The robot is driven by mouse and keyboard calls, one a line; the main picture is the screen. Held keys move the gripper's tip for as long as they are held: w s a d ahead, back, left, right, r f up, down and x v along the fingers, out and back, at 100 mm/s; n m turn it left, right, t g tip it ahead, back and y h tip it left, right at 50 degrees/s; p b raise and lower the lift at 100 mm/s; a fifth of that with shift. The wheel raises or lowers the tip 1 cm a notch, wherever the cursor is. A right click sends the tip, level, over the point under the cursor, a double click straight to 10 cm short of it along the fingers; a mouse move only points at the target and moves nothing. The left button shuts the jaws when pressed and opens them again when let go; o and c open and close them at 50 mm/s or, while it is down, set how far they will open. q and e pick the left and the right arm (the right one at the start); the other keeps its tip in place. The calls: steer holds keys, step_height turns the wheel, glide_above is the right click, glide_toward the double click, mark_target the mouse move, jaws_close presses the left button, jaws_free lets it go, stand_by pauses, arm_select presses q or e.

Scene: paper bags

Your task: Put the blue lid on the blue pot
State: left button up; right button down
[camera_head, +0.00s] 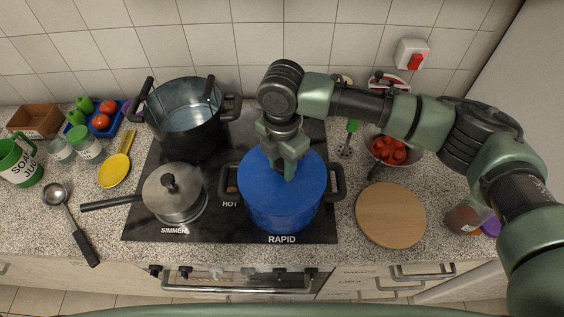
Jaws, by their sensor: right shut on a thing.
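The blue pot (278,222) stands on the front right burner of the hob, with a black handle on each side. The blue lid (308,178) is over the pot's top and covers its opening. I cannot tell whether it rests on the rim or is slightly above it. My right gripper (287,170) comes down from above and is shut on the lid near its middle, hiding the knob. My left gripper is not in view.
The black hob (221,228) also holds a tall open pot (186,127) at the back left and a steel saucepan with its lid (174,194) at the front left. A round wooden board (390,215) and a colander of tomatoes (389,150) are to the right.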

steer(key=shift+f, duration=0.1)
stand_by(0.6)
steer(key=shift+f+p, duration=0.35)
steer(key=shift+f, duration=0.05)
stand_by(0.6)
steer(key=c, duration=0.9)
jaws_free()
steer(key=shift+o, duration=0.2)
steer(key=o, duration=0.4)
